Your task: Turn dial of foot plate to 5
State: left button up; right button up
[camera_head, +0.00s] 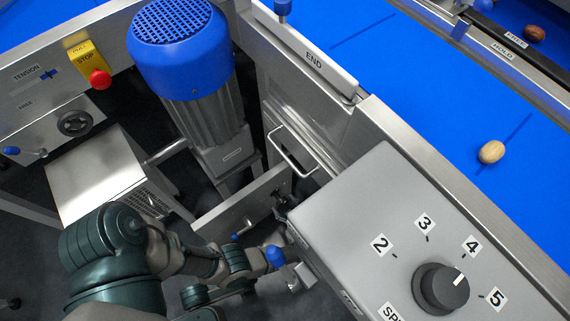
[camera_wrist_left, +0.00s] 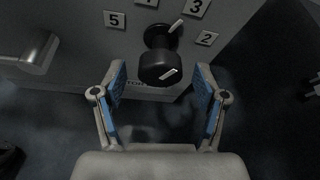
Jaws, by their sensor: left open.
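A black dial (camera_wrist_left: 160,57) stands out from a grey panel (camera_wrist_left: 70,32) in the left wrist view. Labels 5, 3 and 2 surround it, with another label cut off at the top. Its white mark slants up and right, roughly toward the 3. My left gripper is open, its blue-padded fingers (camera_wrist_left: 162,90) to either side of the dial, apparently not touching it. In the head view my left gripper (camera_head: 256,241) is small and partly hidden near a low metal plate (camera_head: 236,208). A dark part (camera_head: 283,203) there may be this dial. My right gripper is not in view.
A grey box (camera_head: 370,200) carries another black dial (camera_head: 443,288), marked 2 to 5, its white mark near 4. A blue motor (camera_head: 185,60), a metal handle (camera_head: 292,158) and a red stop button (camera_head: 100,79) stand around.

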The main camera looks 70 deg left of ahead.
pick_arm(q)
jog(key=shift+x, duration=1)
jog(key=c, duration=1.1)
jog(key=shift+c, duration=0.2)
jog(key=shift+s+n+t+y, duration=0.1)
jog(key=shift+n+t+y, duration=0.2)
jog(key=shift+n+t, duration=0.55)
jog(key=shift+s+d+n+t+y, duration=0.1)
jog(key=shift+n+t+y, duration=0.45)
jog(key=shift+n, duration=1)
jog(key=shift+f, duration=0.1)
jog(key=shift+s, duration=0.1)
